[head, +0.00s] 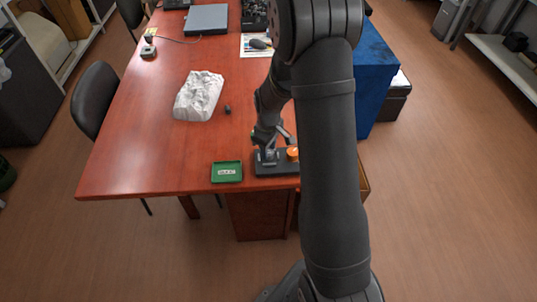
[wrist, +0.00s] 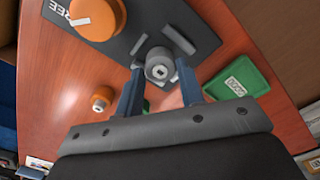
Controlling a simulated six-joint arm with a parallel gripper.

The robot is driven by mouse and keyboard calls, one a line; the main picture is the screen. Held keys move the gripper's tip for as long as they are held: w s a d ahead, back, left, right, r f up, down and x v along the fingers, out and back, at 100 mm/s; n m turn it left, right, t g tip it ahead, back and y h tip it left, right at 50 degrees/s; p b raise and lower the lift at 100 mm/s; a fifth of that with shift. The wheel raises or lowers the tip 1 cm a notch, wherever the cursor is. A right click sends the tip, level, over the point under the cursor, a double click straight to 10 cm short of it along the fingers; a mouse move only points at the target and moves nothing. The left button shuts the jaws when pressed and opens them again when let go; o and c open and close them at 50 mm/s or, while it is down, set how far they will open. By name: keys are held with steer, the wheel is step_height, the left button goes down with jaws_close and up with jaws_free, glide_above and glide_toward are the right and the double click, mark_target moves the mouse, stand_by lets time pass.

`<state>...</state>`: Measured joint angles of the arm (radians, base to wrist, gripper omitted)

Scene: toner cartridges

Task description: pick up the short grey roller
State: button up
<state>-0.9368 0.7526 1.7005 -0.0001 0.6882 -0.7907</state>
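A short grey roller (wrist: 160,66) with a square socket in its end stands at the edge of the black tray (wrist: 195,20) in the wrist view. My gripper (wrist: 160,70) is open, its two blue fingers on either side of the roller with small gaps showing. I cannot tell how far down the fingers reach. In the head view my gripper (head: 267,150) is low over the black tray (head: 275,170), and the roller is not clear there.
A large orange roller (wrist: 97,16) is on the same tray, and a small orange one (wrist: 102,99) is nearby. A green labelled tray (head: 227,172) lies left of the black tray. A white crumpled object (head: 198,95) and a small dark piece (head: 227,109) lie farther back.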

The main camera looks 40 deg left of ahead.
steer(key=c, duration=0.5)
steer(key=shift+o, duration=0.2)
steer(key=shift+r, duration=0.1)
